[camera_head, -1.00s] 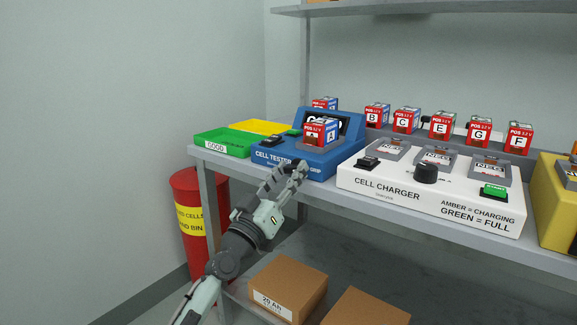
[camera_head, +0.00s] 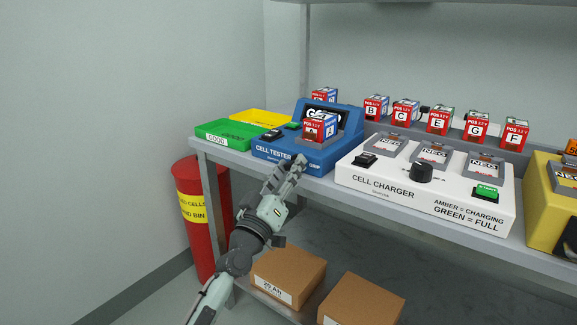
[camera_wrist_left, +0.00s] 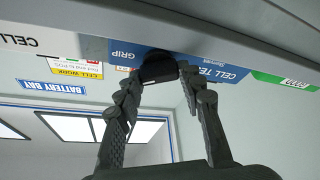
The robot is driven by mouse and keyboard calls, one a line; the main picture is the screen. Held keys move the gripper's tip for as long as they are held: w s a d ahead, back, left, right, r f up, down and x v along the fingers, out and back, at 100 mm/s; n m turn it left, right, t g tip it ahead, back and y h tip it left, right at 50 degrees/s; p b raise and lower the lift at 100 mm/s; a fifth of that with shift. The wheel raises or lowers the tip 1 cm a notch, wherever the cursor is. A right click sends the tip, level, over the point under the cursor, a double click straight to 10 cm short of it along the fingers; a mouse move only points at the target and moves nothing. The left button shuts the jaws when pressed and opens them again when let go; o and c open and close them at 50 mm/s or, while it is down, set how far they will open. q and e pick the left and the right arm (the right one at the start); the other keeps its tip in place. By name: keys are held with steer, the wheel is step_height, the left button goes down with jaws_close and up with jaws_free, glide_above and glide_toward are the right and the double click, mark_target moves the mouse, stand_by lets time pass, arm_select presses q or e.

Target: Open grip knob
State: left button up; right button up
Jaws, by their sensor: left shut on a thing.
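The blue cell tester (camera_head: 268,153) stands on the bench at its front edge, with cell A (camera_head: 317,128) seated upright in it. Its dark grip knob (camera_wrist_left: 158,67) is on the front face, beside the GRIP label, in the left wrist view. My left gripper (camera_head: 291,167) reaches up to that front face from below. In the left wrist view, my left gripper (camera_wrist_left: 157,78) has its fingertips on either side of the knob, shut on it. In the head view the fingers hide the knob. My right gripper is out of view.
The white cell charger (camera_head: 425,195) stands right of the tester. The green bin (camera_head: 225,135) and yellow bin (camera_head: 262,117) are to its left. A red bin (camera_head: 190,180) stands on the floor by the bench. Cardboard boxes (camera_head: 290,270) lie below.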

arm_select(q)
steer(key=o, duration=1.2)
steer(key=shift+c, duration=0.2)
steer(key=v, duration=1.2)
